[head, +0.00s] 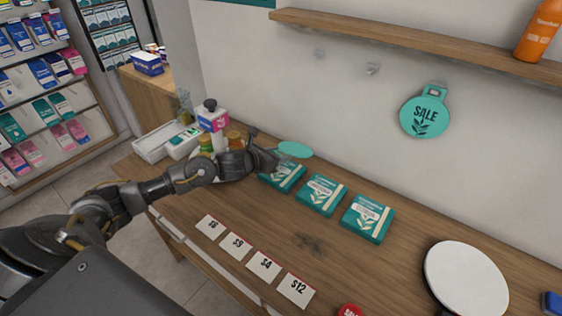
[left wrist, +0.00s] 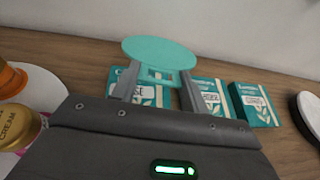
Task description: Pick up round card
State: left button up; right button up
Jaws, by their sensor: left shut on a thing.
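A round teal card (head: 295,149) is held at the tip of my left gripper (head: 262,158) in the head view, above the back of the counter. In the left wrist view the round card (left wrist: 158,52) sits between the two fingers of the left gripper (left wrist: 158,82), which are shut on its narrow slotted tab. Another round teal card (head: 425,116) with "SALE" and a leaf print hangs on the wall below the shelf. My right gripper is not in view.
Teal boxes (head: 321,194) stand in a row on the wooden counter (head: 300,243). Price cards (head: 234,245) lie near the front edge. Bottles and a white tray (head: 157,142) are at the left end. A round white disc (head: 466,280) is at the right. A shelf (head: 420,47) runs above.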

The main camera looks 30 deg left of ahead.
pick_arm(q)
jog(key=s+d+r+b, duration=0.2)
jog(key=s+r, duration=0.2)
jog(key=s, duration=0.5)
jog(key=shift+r, duration=0.15)
jog(key=shift+d, duration=0.1)
dwell(0.9)
